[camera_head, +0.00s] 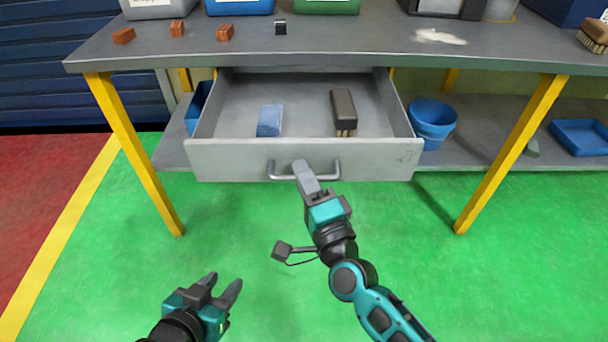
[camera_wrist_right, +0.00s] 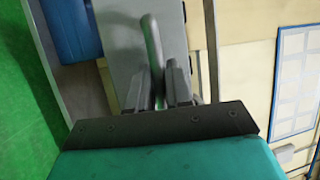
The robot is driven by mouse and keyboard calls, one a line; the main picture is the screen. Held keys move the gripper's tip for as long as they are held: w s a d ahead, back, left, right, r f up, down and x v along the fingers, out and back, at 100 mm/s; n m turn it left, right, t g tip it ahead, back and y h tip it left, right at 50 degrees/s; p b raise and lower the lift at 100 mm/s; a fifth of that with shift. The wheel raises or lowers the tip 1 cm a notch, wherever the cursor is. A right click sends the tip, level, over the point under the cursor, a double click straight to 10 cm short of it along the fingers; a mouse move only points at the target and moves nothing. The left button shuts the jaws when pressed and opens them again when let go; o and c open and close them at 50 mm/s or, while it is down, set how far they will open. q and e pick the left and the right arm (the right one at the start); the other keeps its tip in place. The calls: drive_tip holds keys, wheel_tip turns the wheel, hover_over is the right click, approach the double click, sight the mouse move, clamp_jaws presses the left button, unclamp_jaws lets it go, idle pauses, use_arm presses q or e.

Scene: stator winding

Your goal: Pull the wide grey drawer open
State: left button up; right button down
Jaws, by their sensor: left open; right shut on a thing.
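The wide grey drawer (camera_head: 230,161) hangs under the workbench and is pulled well out, its inside showing. A blue block (camera_head: 270,120) and a dark brush (camera_head: 343,110) lie in it. My right gripper (camera_head: 302,172) is at the drawer's bar handle (camera_head: 325,176). In the right wrist view, the fingers of my right gripper (camera_wrist_right: 160,88) are shut around the handle (camera_wrist_right: 152,45), with the drawer front (camera_wrist_right: 122,50) behind. My left gripper (camera_head: 222,284) is open and empty, low over the green floor, apart from the drawer.
The grey workbench top (camera_head: 350,45) carries several small brown blocks and bins at the back. Its yellow legs (camera_head: 135,155) stand on both sides of the drawer. A blue bucket (camera_head: 432,120) and a blue tray (camera_head: 581,136) sit on the lower shelf. The floor in front is clear.

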use_arm(q)
drive_tip(key=shift+s, duration=0.25)
use_arm(e)
drive_tip(key=shift+s, duration=0.35)
use_arm(q)
drive_tip(key=shift+d, duration=0.1)
use_arm(e)
drive_tip(key=c, duration=1.1)
unclamp_jaws()
use_arm(q)
drive_tip(key=shift+s+r+p, duration=0.1)
drive_tip(key=shift+r+p, duration=0.2)
use_arm(e)
drive_tip(key=v, duration=1.3)
drive_tip(key=shift+f, duration=0.1)
